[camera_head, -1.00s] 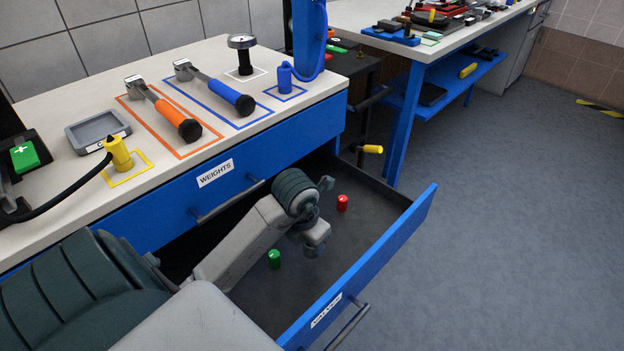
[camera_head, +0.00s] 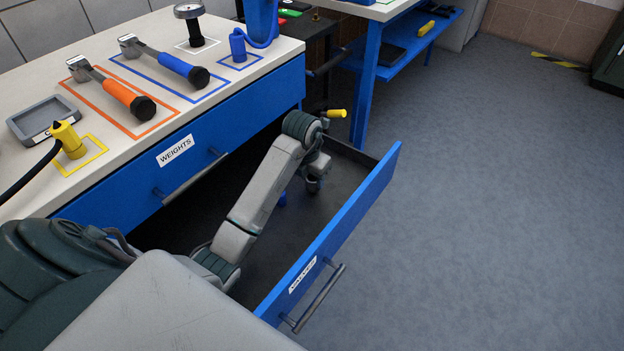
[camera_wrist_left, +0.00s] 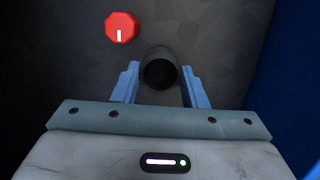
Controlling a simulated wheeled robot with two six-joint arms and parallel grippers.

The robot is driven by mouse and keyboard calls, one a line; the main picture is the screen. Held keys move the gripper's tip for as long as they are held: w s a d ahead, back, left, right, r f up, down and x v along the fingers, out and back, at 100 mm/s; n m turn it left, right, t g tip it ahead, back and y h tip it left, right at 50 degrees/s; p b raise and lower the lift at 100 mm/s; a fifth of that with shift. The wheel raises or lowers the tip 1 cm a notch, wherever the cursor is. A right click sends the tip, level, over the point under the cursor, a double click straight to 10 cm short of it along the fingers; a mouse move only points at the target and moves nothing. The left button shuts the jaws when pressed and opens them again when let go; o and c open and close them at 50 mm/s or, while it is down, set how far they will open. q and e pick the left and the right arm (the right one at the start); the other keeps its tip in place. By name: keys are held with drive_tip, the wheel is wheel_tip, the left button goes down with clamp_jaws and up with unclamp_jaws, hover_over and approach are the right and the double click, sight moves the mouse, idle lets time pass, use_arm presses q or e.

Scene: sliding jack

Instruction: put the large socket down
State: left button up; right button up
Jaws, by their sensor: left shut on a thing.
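The large socket (camera_wrist_left: 159,72) is a dark, hollow cylinder between the fingers of my left gripper (camera_wrist_left: 160,85) in the left wrist view. The fingers are shut on it, and its open round end faces the camera. In the head view my left gripper (camera_head: 313,184) hangs down inside the open drawer (camera_head: 337,222), over its dark floor. The socket is hard to make out there, and I cannot tell whether it touches the floor. My right gripper is not in view.
A red knob-like piece (camera_wrist_left: 122,27) lies beside the socket in the wrist view. A small blue piece (camera_head: 282,198) stands in the drawer beside my gripper. The blue drawer front (camera_head: 345,225) rises on the right. The worktop (camera_head: 110,135) holds hammers and a yellow-tipped tool.

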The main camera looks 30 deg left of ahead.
use_arm(q)
drive_tip(key=shift+f, duration=0.6)
